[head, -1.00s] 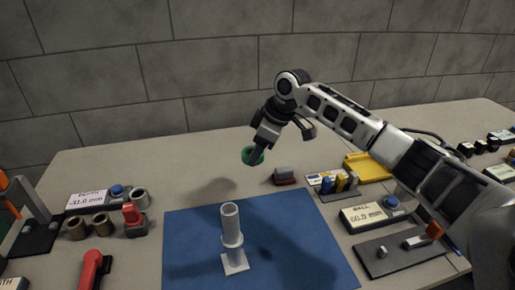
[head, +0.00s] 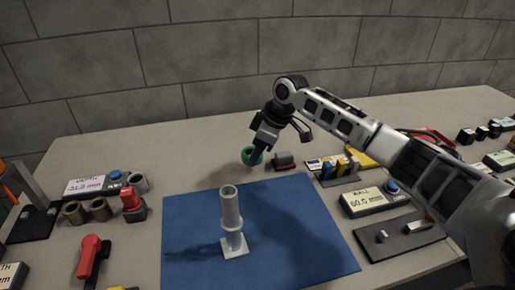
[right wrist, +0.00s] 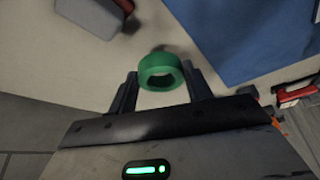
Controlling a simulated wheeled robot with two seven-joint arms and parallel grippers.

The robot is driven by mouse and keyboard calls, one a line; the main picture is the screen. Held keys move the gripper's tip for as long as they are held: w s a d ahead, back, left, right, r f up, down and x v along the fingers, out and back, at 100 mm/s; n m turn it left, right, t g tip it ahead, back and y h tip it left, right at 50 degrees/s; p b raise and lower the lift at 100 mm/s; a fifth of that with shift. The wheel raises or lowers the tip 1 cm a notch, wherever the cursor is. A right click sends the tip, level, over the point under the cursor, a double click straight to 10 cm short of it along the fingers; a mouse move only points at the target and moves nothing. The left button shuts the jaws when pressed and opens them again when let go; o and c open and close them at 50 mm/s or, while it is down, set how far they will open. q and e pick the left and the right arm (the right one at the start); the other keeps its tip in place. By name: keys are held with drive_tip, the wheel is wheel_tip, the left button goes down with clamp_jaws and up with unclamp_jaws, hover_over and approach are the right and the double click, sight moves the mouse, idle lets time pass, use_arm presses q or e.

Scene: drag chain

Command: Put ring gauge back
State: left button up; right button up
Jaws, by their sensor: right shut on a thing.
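The ring gauge is a green ring (head: 247,155), held in the tips of my right gripper (head: 257,156) at the back of the table, just left of a small grey block. In the right wrist view the ring (right wrist: 160,66) sits between the two fingertips of the right gripper (right wrist: 161,88), with its hole partly visible. It appears low over the bare tabletop; I cannot tell whether it touches. My left gripper is out of view.
A blue mat (head: 190,240) bears a grey stepped post (head: 231,210). The grey block on a red base (head: 284,160) is close to the ring's right. Labelled instruments (head: 372,202) stand at right, and grey and brown rings (head: 99,209) at left. Bare table lies behind the mat.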

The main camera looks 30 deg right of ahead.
sight(257, 172)
drive_tip(key=shift+r+p, duration=0.1)
drive_tip(key=shift+p, duration=0.4)
idle(0.9)
drive_tip(key=shift+f, duration=0.55)
idle(0.4)
drive_tip(key=shift+f, duration=0.95)
drive_tip(key=shift+s+f+b, duration=0.1)
drive_tip(key=shift+f+b, duration=0.45)
drive_tip(key=shift+f, duration=0.3)
idle(0.5)
drive_tip(key=o, duration=1.1)
drive_tip(key=shift+o, duration=0.4)
drive_tip(key=shift+f, duration=0.1)
drive_tip(key=shift+a, duration=0.1)
